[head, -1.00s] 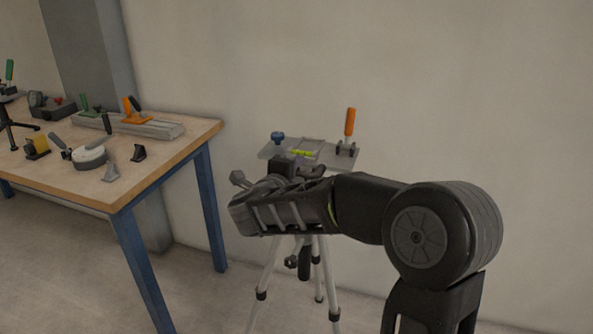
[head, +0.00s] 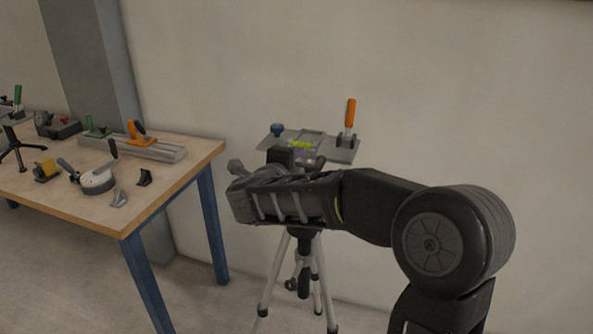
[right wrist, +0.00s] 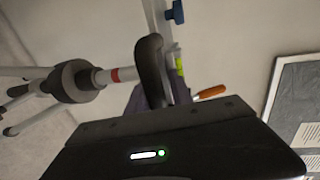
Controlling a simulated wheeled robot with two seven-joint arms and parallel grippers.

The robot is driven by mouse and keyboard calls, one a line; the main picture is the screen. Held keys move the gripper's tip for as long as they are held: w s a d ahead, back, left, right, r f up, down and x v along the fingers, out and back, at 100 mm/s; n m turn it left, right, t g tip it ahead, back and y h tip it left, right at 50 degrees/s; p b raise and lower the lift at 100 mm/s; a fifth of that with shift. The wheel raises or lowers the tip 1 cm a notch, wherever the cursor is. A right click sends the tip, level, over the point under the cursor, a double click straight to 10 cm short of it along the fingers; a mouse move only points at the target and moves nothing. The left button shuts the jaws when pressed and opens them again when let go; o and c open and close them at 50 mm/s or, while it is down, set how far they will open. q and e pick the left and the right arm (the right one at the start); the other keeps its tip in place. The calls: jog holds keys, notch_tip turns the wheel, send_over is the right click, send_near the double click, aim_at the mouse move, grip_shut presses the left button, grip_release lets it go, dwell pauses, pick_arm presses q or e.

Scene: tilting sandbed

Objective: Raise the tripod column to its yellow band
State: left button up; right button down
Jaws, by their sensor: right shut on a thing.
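The tripod (head: 272,275) stands on the floor by the wall, with pale legs and a black collar (head: 303,240). Its top plate (head: 345,152) carries an orange-handled clamp (head: 350,115), a blue knob (head: 277,129) and a yellow-green vial (head: 300,143). In the right wrist view a short length of pale column (right wrist: 103,77) with a red band (right wrist: 119,75) shows above the dark collar (right wrist: 75,81). I cannot make out a yellow band. My right gripper (right wrist: 152,75) is shut on the tripod head just below the plate; my arm hides most of the grip. My left gripper is out of view.
A workbench (head: 90,215) with blue legs stands at the left, holding clamps, a rail (head: 165,148) and small fixtures. A grey pillar (head: 90,70) stands behind it. A dark framed panel (right wrist: 290,100) shows in the right wrist view.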

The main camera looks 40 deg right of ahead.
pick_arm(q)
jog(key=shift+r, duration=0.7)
pick_arm(e)
notch_tip(320, 180, up, 3)
jog(key=shift+f, duration=0.1)
jog(key=c, duration=1.3)
grip_release()
jog(key=shift+f, duration=0.15)
jog(key=shift+a, duration=0.1)
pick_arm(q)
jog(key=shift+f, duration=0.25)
pick_arm(e)
jog(key=v, duration=0.7)
jog(key=shift+s+a, duration=0.2)
jog(key=shift+a, duration=0.1)
